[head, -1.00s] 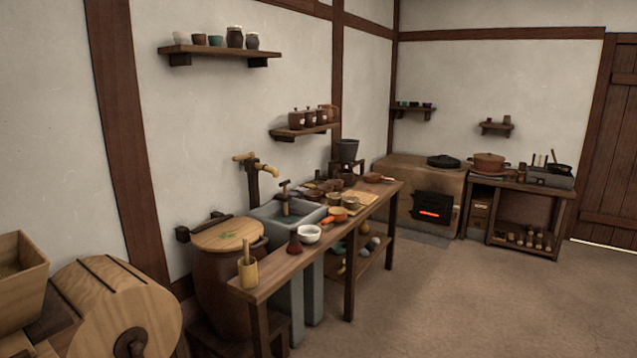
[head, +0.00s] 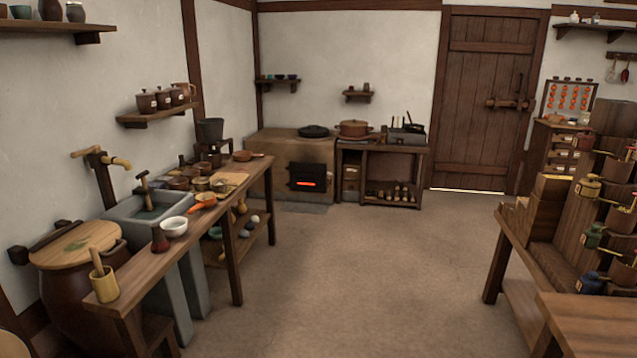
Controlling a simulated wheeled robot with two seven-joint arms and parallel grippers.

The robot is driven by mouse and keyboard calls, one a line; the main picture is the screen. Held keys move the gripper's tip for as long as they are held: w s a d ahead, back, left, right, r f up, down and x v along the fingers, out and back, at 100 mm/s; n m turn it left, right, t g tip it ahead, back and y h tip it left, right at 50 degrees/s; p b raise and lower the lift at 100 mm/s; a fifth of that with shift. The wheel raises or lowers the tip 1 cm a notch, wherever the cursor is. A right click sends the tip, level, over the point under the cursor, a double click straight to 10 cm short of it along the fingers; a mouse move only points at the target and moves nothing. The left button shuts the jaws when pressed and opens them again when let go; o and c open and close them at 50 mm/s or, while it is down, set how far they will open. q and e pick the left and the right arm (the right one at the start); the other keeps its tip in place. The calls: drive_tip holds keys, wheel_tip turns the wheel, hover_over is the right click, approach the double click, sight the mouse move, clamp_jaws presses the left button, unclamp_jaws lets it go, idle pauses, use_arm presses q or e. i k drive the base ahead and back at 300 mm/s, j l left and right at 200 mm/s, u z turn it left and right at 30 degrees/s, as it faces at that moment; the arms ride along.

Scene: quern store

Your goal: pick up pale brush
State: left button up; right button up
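I cannot make out a pale brush for certain. A pale wooden pot (head: 104,286) stands on the near end of the long wooden table (head: 128,310), with a pale stick-like handle (head: 96,258) rising from it. I cannot tell whether that handle belongs to a brush or a pestle. Several small pale-topped items (head: 393,194) stand on the low shelf of the far table, too small to identify. Neither of my grippers is in view.
A grey sink (head: 150,214) and a lidded barrel (head: 72,290) stand along the left wall. A stove (head: 284,160) with a glowing opening is at the back. A stepped wooden stand (head: 562,250) is at the right. The middle floor (head: 345,270) is clear.

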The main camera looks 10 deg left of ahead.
sight(182, 165)
drive_tip(key=i, duration=4.2)
drive_tip(key=i+u, duration=0.4)
drive_tip(key=i+l+u, duration=0.2)
drive_tip(key=u, duration=0.15)
drive_tip(key=i+l+u, duration=0.4)
drive_tip(key=i+j, duration=0.05)
drive_tip(key=j, duration=0.05)
